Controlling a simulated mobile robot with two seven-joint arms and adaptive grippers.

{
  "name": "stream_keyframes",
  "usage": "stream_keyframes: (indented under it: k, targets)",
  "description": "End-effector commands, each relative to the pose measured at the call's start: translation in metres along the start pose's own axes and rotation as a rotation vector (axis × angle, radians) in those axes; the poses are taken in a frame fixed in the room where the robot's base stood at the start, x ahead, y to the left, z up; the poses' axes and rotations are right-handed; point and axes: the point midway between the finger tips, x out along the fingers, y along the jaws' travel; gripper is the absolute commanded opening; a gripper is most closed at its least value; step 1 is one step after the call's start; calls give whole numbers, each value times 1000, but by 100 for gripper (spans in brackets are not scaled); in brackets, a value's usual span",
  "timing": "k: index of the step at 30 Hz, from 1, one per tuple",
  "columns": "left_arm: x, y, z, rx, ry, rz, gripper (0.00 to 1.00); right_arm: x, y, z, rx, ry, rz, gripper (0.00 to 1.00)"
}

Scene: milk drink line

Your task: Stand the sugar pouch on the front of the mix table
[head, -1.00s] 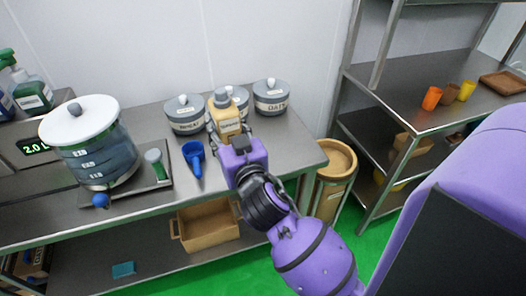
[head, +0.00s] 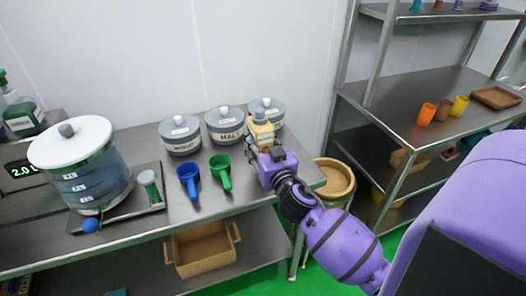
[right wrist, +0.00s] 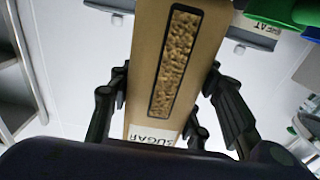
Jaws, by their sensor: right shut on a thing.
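My left gripper is not in view.
A blue scoop (head: 190,180) and a green scoop (head: 222,172) lie left of the gripper. Lidded canisters (head: 181,137) line the wall, one behind the pouch. A large white-lidded vessel (head: 78,170) stands left. A bin (head: 333,179) stands beyond the table's right end.

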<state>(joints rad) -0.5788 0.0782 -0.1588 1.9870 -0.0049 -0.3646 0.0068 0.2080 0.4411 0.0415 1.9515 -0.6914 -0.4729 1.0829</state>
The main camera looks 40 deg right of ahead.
Motion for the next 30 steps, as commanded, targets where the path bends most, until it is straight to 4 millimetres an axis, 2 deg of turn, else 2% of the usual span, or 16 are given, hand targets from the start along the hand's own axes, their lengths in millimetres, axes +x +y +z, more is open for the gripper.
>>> stream_keyframes:
  k: [5,7,13,21,26,27,30]
  targets:
    - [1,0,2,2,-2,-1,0,3,8,7,-1,5,0,0]
    - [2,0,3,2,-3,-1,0,5,14,15,-2,3,0,0]
    - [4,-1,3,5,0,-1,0,5,12,42,-1,3,0,0]
    - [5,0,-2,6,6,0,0,5,12,42,0,7,-1,0]
    - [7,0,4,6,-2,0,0,5,12,48,1,5,-2,0]
    - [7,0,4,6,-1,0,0,5,12,49,1,2,-1,49]
    - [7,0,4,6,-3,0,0,5,12,48,1,2,-1,62]
